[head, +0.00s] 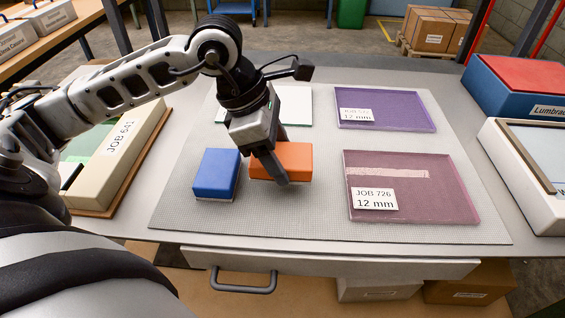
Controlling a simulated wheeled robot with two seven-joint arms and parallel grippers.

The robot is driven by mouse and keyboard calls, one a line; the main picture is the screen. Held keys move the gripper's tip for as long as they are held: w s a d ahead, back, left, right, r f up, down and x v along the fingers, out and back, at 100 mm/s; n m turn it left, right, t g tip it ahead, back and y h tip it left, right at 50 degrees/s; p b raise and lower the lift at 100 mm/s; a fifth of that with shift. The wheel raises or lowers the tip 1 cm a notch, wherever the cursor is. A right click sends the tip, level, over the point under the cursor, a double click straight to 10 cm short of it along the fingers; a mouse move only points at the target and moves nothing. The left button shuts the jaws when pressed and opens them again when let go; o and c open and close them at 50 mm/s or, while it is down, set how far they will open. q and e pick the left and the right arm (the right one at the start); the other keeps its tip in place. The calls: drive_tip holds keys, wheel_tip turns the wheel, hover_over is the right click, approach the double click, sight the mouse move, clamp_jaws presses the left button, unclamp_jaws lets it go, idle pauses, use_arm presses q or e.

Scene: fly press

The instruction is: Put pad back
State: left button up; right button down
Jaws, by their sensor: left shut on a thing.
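Two block-shaped pads are at the left of the grey mat (330,228). The blue one (214,172) has a pale underside and lies at the mat's left side. The orange one (298,161) is just right of it. My left gripper (277,166) reaches down from above and is shut on the orange pad, with one finger across its near side. The far finger is mostly hidden. I cannot tell whether the orange pad touches the mat. My right gripper is not in view.
A purple sheet (390,108), a mauve sheet (425,190) and a white sheet (297,104) lie on the mat. A cream case (125,150) stands left; a blue-red box (515,85) and a white device (530,170) stand right. A drawer (330,264) is below the front edge.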

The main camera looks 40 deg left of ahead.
use_arm(q)
drive_tip(key=f, duration=0.3)
drive_tip(key=shift+w+f, duration=0.2)
drive_tip(key=shift+w, duration=0.2)
drive_tip(key=shift+f, duration=0.3)
drive_tip(key=shift+f, duration=0.15)
drive_tip(key=o, duration=0.9)
